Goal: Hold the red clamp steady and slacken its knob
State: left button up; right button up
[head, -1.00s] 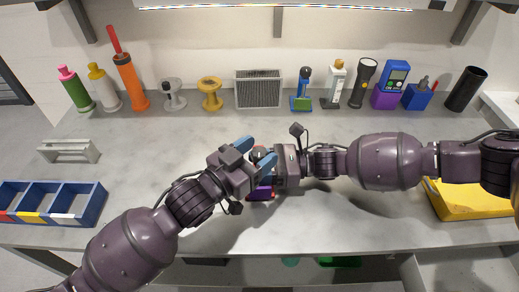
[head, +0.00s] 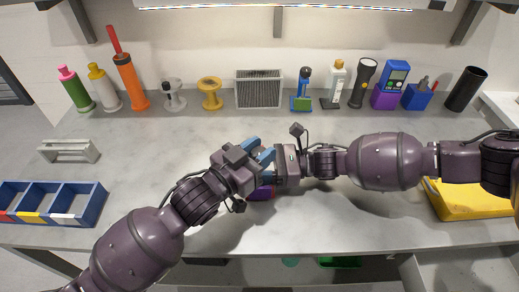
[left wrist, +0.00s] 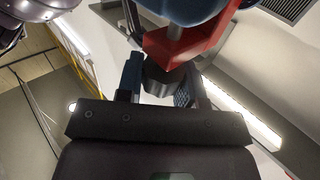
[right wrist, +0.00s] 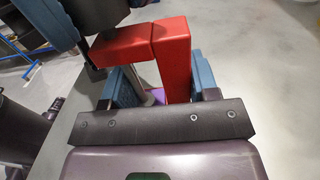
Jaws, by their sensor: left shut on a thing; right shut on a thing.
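The red clamp (right wrist: 174,58) shows in the right wrist view as an angular red frame. My right gripper (right wrist: 162,84) is shut on it, with one blue finger at each side. In the left wrist view the red clamp (left wrist: 178,46) is above a dark round knob (left wrist: 160,78). My left gripper (left wrist: 158,88) is shut on this knob, with a finger on either side. In the head view my left gripper (head: 260,151) and right gripper meet near the middle of the bench and hide most of the clamp. A purple part (head: 262,192) shows below them.
A blue divided bin (head: 50,204) and a grey bracket (head: 68,151) are at left. A yellow tray (head: 470,203) is at right, partly behind my right arm. Bottles, spools, a vent-like box (head: 259,90) and tools line the back. The bench around the grippers is clear.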

pick_arm(q)
jog(key=shift+n+t+y, duration=0.3)
jog(key=shift+y, duration=0.1)
jog(key=o, duration=0.9)
jog(key=shift+s+a, duration=0.1)
jog(key=v, duration=1.1)
jog(key=shift+s+a, duration=0.25)
jog(key=shift+s, duration=0.1)
pick_arm(e)
jog(key=o, duration=1.3)
